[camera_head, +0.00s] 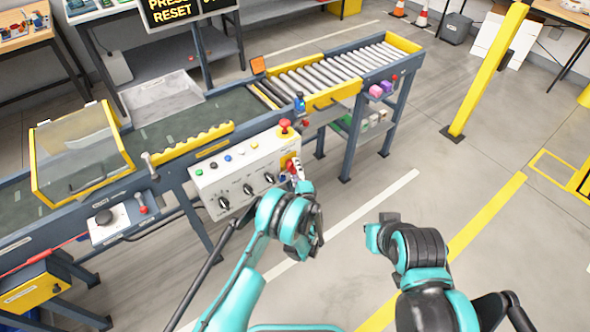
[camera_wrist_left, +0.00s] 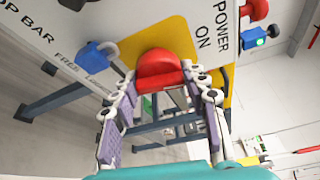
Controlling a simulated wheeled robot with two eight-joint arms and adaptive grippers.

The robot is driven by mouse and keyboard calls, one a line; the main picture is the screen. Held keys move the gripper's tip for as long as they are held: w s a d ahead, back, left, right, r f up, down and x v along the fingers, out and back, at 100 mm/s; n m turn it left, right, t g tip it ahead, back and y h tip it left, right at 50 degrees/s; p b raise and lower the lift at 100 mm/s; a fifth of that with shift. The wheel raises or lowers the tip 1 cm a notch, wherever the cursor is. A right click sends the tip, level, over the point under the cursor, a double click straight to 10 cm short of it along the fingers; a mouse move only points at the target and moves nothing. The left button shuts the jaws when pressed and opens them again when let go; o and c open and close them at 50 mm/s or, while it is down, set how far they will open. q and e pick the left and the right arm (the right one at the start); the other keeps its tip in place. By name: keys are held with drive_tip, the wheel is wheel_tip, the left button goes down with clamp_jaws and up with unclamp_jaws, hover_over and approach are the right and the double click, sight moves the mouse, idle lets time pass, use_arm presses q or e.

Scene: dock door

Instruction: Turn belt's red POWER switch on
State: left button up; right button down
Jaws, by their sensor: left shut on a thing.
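The red POWER switch (camera_wrist_left: 158,66) sits on a yellow plate (camera_wrist_left: 178,38) at the right end of the white control panel (camera_head: 236,172). "POWER ON" is printed beside it in the left wrist view. My left gripper (camera_head: 295,170) is at the switch in the head view, and its purple-padded fingers (camera_wrist_left: 160,118) reach it in the left wrist view. It is shut on the red switch, whose lower part is partly hidden by the fingers. My right arm is at the right in the head view, but I cannot make out its gripper.
A red mushroom button (camera_head: 285,126) stands above the panel's right end. Black knobs (camera_head: 248,189) line the panel front.

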use_arm(q)
drive_tip(key=shift+n, duration=0.3)
drive_tip(key=o, duration=1.2)
drive_tip(key=shift+r, duration=0.1)
